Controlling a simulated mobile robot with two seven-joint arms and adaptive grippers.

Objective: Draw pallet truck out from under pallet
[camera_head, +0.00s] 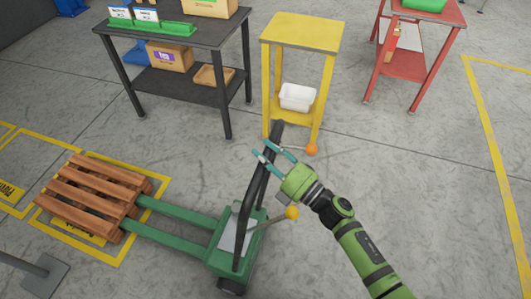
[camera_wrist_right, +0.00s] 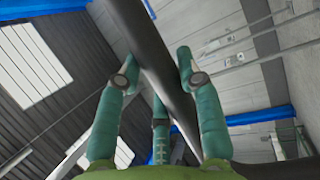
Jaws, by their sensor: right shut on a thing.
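The green pallet truck (camera_head: 235,245) stands at the lower middle of the head view, with a tall dark handle. Its two green forks (camera_head: 180,213) reach left to the wooden pallet (camera_head: 95,195). The fork ends are hidden at the pallet's right edge, so I cannot tell how far under it they go. My right gripper (camera_head: 266,156) is shut on the upper part of the dark handle (camera_head: 257,185). The right wrist view shows the handle (camera_wrist_right: 150,50) running diagonally between its teal fingers. My left gripper is not in view.
A yellow stand (camera_head: 300,33) with a white bin (camera_head: 297,97) is close behind the handle. A dark table (camera_head: 180,35) is behind the pallet, a red table (camera_head: 405,65) at upper right. A grey post base (camera_head: 45,275) is at lower left. Floor at right is open.

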